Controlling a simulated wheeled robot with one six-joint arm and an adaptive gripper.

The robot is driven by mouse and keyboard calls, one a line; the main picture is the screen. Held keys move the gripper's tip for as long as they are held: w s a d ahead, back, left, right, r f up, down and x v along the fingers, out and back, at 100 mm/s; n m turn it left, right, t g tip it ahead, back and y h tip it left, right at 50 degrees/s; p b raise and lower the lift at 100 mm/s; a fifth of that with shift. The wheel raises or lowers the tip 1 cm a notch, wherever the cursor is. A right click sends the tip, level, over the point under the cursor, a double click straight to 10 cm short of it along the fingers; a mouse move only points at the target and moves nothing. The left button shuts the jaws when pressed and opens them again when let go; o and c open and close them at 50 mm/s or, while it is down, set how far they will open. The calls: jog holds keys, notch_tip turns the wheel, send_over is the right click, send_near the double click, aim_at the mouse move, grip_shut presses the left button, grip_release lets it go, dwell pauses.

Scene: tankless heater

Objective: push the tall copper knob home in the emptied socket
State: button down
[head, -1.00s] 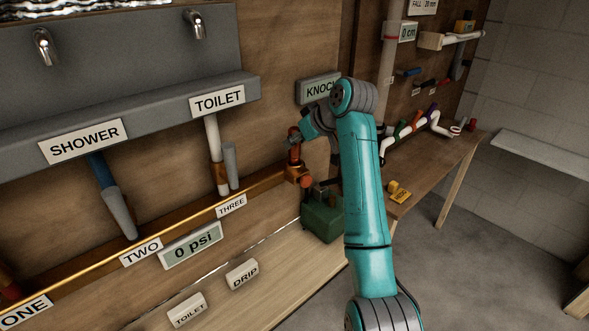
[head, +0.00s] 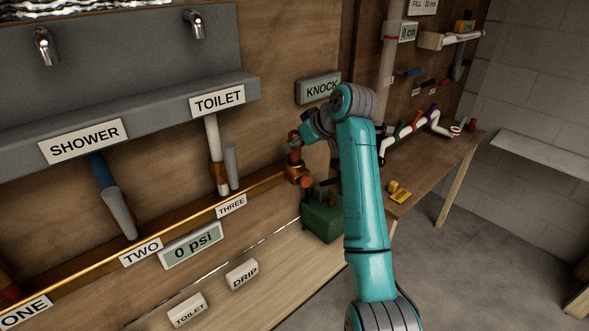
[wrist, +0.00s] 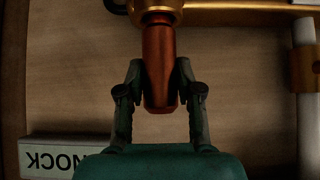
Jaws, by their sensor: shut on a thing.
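The tall copper knob (wrist: 159,60) stands between the two fingers of my gripper (wrist: 159,72) in the wrist view. My gripper is shut on it. One end of the knob meets a brass fitting (wrist: 155,6) at the top edge of that view; I cannot tell how deep it sits. In the head view the knob's copper top (head: 293,135) shows above the right end of the brass pipe. My gripper (head: 293,146) covers part of it. The inside of the socket is hidden.
A KNOCK sign (head: 320,88) is on the wall just behind my wrist. A green box (head: 322,220) with tools stands below the copper fittings. A white pipe (head: 213,140) and a grey pipe (head: 231,165) stand to the left. The bench front near the DRIP label (head: 242,274) is clear.

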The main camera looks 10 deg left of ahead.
jog(key=shift+f, duration=0.1)
jog(key=c, duration=0.7)
grip_release()
jog(key=shift+d, duration=0.1)
jog(key=v, duration=1.2)
